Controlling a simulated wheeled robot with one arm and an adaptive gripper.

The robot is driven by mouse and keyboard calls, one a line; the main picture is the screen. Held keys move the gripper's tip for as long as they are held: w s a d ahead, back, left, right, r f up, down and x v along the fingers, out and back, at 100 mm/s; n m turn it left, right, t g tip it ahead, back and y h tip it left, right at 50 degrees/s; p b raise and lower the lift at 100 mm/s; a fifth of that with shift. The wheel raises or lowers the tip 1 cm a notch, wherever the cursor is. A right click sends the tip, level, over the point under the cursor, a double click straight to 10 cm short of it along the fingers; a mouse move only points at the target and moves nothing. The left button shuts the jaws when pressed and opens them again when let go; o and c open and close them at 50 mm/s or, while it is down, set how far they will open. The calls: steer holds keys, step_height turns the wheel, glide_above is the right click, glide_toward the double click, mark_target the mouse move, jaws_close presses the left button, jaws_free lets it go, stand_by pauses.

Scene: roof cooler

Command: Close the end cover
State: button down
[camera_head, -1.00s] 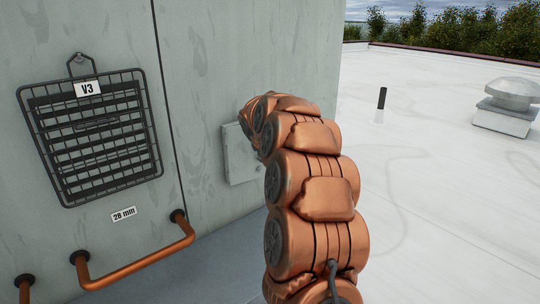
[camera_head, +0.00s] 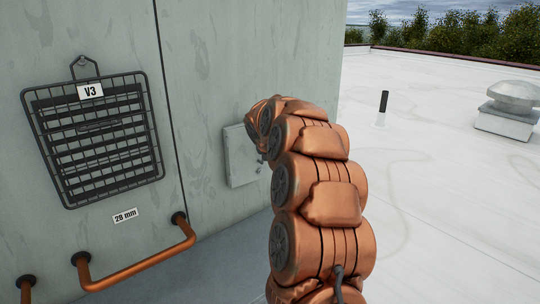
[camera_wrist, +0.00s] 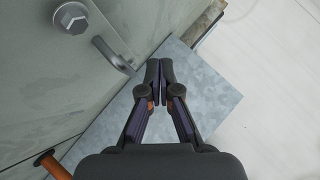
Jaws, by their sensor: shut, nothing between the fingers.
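A small pale grey square panel (camera_head: 241,158) is on the grey-green wall in the head view, partly hidden behind my arm. In the wrist view, a mottled grey metal plate (camera_wrist: 211,88) lies beyond my gripper (camera_wrist: 159,64). I cannot tell for certain which of these is the end cover. My gripper is shut and empty; its fingertips overlap the plate in the picture, and contact cannot be told. A metal lever handle (camera_wrist: 112,54) is at the upper left of the fingertips, apart from them in the picture. In the head view my gripper is hidden behind my arm.
A dark wire grille (camera_head: 98,140) tagged V3 is on the wall at left, above copper-coloured pipes (camera_head: 140,266). The white roof (camera_head: 440,210) is open at right, with a short black post (camera_head: 383,102) and a roof vent (camera_head: 509,110).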

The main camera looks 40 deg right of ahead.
steer(key=s+d+r+m+t+h+b, duration=0.1)
steer(key=s+d+r+m+t+b, duration=0.15)
steer(key=s+b, duration=0.3)
steer(key=s+d+r+m+t+h+b, duration=0.1)
steer(key=s+r+m+b, duration=0.15)
steer(key=s+b, duration=0.3)
steer(key=s+a+f+m+t+y+b, duration=0.25)
steer(key=a+f+m+t+b, duration=0.45)
steer(key=a+b, duration=0.5)
steer(key=d+b+x, duration=0.1)
steer(key=x, duration=1.4)
steer(key=shift+r+t, duration=0.35)
steer(key=shift+r, duration=0.4)
